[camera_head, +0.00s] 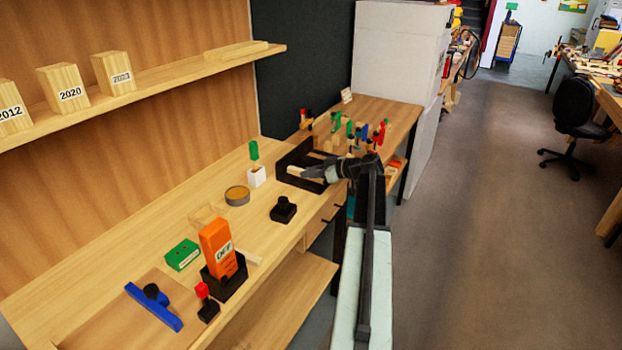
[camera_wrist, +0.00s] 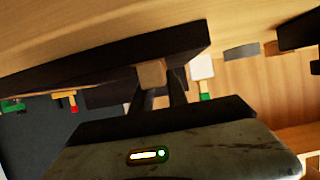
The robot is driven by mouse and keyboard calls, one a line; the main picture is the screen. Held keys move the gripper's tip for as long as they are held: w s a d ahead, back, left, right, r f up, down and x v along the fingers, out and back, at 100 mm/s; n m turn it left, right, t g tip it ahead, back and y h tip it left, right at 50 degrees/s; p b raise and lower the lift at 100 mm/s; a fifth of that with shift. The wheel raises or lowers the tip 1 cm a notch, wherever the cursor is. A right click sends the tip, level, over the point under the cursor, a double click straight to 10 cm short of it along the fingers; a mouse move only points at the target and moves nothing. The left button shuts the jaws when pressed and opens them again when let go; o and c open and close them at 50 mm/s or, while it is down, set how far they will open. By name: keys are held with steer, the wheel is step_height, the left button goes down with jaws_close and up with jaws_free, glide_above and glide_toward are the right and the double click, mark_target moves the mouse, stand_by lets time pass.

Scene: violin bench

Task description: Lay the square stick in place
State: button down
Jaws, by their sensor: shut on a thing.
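My gripper (camera_head: 304,172) is over the black open tray (camera_head: 300,185) at the far end of the bench. In the wrist view, its two dark fingers (camera_wrist: 157,92) are shut on a pale wooden square stick (camera_wrist: 152,74), seen by its end. A long dark edge (camera_wrist: 110,62), likely the tray's wall, runs right behind the stick. I cannot tell whether the stick touches it. In the head view the fingers and wrist hide most of the stick and part of the tray's inside.
An orange box (camera_head: 218,248) in a black holder is nearer. Coloured clamps (camera_head: 360,132) stand beyond the tray.

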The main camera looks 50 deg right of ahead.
steer(key=shift+f, duration=0.15)
steer(key=c, duration=1.3)
jaws_free()
steer(key=shift+r, duration=0.2)
steer(key=shift+s+r, duration=0.25)
steer(key=shift+r, duration=0.05)
steer(key=p+v, duration=0.4)
steer(key=v, duration=0.7)
steer(key=shift+s+p, duration=0.25)
steer(key=shift+p, duration=0.05)
steer(key=shift+d+f, duration=0.1)
